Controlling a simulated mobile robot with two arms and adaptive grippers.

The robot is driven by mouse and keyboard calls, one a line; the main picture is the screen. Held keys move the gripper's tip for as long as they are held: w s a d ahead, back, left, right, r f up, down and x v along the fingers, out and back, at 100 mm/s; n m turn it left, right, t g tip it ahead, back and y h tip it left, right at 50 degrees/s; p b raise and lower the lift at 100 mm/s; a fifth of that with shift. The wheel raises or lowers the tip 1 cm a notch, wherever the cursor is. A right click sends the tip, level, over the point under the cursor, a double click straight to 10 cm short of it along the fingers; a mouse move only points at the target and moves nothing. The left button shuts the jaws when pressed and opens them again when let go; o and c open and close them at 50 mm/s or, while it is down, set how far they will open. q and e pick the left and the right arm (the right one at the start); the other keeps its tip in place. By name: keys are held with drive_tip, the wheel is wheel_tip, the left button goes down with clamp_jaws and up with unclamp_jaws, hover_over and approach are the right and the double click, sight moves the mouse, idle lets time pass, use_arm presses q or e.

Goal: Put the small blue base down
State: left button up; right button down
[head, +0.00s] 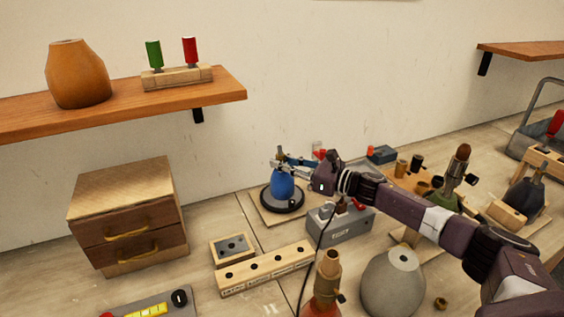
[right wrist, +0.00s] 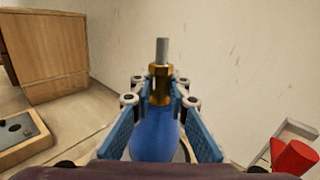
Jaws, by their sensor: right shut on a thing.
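The small blue base (head: 283,187) is a rounded body with a brass neck and a thin grey stem. In the head view it is upright at the black round disc (head: 268,207) on a pale wooden board (head: 264,217); whether it touches the disc I cannot tell. My right gripper (head: 292,163) is shut on it near the top. In the right wrist view the blue base (right wrist: 154,142) is between the two blue finger pads of the gripper (right wrist: 160,110), with the brass neck standing up between the fingertips. My left gripper is not in view.
A grey box (head: 340,228) stands just right of the board. A wooden block with holes (head: 265,271) and a small tray (head: 233,248) lie in front. A drawer cabinet (head: 128,215) is at left. An orange base (head: 325,285) and grey shade (head: 392,283) stand nearer.

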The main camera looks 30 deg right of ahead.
drive_tip(key=c, duration=1.9)
unclamp_jaws()
drive_tip(key=shift+s, duration=0.1)
drive_tip(key=shift+s+d+f, duration=0.1)
drive_tip(key=shift+s+d, duration=0.1)
drive_tip(key=shift+s, duration=0.1)
drive_tip(key=b+v, duration=0.3)
drive_tip(key=v, duration=0.3)
drive_tip(key=shift+s+d, duration=0.15)
drive_tip(key=shift+s, duration=0.15)
